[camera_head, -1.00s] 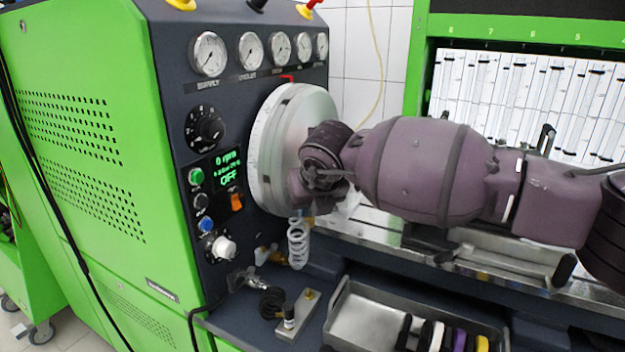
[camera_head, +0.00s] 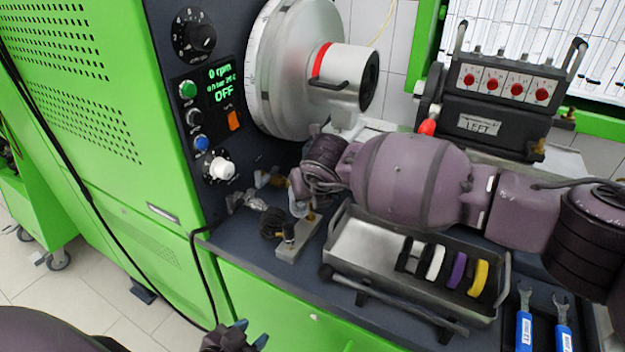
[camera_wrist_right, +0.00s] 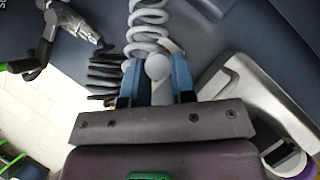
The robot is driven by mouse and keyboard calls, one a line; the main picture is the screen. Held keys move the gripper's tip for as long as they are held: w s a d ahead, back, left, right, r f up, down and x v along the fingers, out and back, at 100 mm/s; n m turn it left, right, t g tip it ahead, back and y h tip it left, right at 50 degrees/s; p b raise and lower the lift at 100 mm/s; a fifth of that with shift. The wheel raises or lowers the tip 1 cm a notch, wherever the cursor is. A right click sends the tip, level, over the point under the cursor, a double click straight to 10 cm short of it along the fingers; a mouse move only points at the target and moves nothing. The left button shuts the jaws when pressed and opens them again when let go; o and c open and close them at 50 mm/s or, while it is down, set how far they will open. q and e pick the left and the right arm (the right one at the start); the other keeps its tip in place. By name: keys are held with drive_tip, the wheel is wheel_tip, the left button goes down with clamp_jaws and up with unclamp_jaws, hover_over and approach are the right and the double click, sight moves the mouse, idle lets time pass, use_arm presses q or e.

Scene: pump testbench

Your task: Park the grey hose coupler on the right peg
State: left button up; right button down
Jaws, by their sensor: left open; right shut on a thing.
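My right gripper (camera_head: 303,200) is low over the bench, pointing down. In the right wrist view its blue fingers (camera_wrist_right: 158,84) are shut on the grey hose coupler (camera_wrist_right: 157,67), and the pale grey coiled hose (camera_wrist_right: 149,22) runs from it. In the head view the wrist mostly hides the coupler. The parking block (camera_head: 291,252) lies just below, with a black coupler (camera_head: 289,236) upright on its left part. The right peg (camera_head: 310,219) is close beside or under my right gripper; contact cannot be told. My left gripper (camera_head: 238,337) is open and empty at the bottom edge.
A metal tray (camera_head: 365,245) with coloured rings stands right of the block. A black coiled hose (camera_head: 272,223) lies left of it. The green and dark control cabinet (camera_head: 175,150) rises at left. A long bar (camera_head: 400,308) and blue wrenches (camera_head: 524,325) lie in front.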

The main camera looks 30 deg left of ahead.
use_arm(q)
drive_tip(key=shift+w+r, duration=0.15)
drive_tip(key=shift+r, duration=0.35)
use_arm(e)
drive_tip(key=shift+f, duration=0.25)
idle(1.0)
use_arm(q)
drive_tip(key=shift+f, duration=0.15)
use_arm(e)
drive_tip(key=shift+f, duration=1.1)
idle(0.9)
drive_tip(key=shift+c, duration=2.4)
unclamp_jaws()
drive_tip(key=shift+r, duration=0.15)
use_arm(q)
drive_tip(key=shift+t, duration=0.5)
drive_tip(key=shift+w+r+p, duration=0.2)
drive_tip(key=shift+r+p, duration=0.45)
drive_tip(key=shift+r, duration=0.3)
drive_tip(key=shift+w+r+p, duration=0.25)
drive_tip(key=shift+r+p, duration=0.4)
drive_tip(key=shift+r, duration=0.3)
drive_tip(key=shift+w+r+p, duration=0.2)
drive_tip(key=shift+r+p, duration=0.45)
drive_tip(key=shift+r, duration=0.3)
use_arm(e)
wheel_tip(320, 180, up, 7)
drive_tip(key=shift+r, duration=0.1)
